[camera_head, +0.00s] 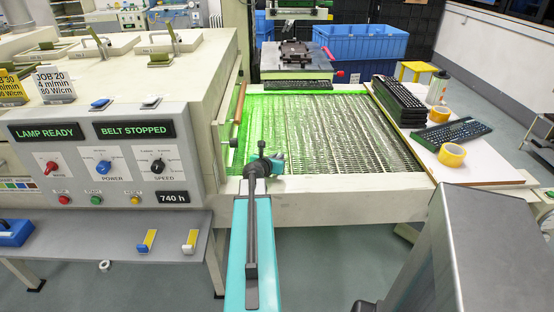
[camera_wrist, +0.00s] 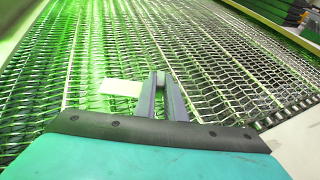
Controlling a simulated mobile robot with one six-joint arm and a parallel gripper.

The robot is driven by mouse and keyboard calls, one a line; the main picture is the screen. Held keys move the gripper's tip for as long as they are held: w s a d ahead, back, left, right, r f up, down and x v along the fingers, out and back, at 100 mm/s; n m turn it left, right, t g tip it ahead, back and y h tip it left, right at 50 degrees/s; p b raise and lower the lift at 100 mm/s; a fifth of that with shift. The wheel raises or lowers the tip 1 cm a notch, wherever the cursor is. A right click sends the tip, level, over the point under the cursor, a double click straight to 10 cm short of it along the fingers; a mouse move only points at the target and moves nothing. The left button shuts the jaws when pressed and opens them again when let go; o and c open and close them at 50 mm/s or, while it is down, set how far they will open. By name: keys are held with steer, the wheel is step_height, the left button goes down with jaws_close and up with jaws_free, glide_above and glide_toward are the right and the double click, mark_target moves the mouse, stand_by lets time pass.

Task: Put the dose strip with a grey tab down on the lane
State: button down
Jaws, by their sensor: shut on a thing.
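My gripper (camera_wrist: 161,82) is low over the mesh belt, its two grey fingers closed about a small grey tab (camera_wrist: 160,76). A plain pale strip (camera_wrist: 120,88) shows just left of the fingers and appears to belong to this tab. It lies nearly flat over the mesh; I cannot tell whether it touches. The belt (camera_wrist: 215,60) has pale lines running along it that mark off lanes, and the strip is between two of them. In the head view my gripper (camera_head: 277,161) is at the belt's near left edge, and the strip cannot be made out.
The control panel (camera_head: 105,157) reads "BELT STOPPED". Two other strips with yellow parts, one with a blue tab (camera_head: 147,240), lie on the shelf at left. Black keyboards (camera_head: 400,100) and yellow tape rolls (camera_head: 452,154) are on the right side table. Most of the belt is clear.

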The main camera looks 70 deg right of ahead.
steer(key=shift+f, duration=0.2)
steer(key=c, duration=1.8)
jaws_free()
steer(key=shift+r, duration=0.15)
steer(key=shift+r, duration=0.15)
steer(key=shift+v, duration=3)
steer(key=shift+a+r, duration=0.15)
steer(key=shift+a, duration=0.05)
steer(key=p+v, duration=0.2)
steer(key=p, duration=0.3)
steer(key=shift+a+r, duration=0.1)
steer(key=shift+a, duration=0.25)
steer(key=shift+r+p, duration=0.1)
steer(key=shift+p, duration=0.55)
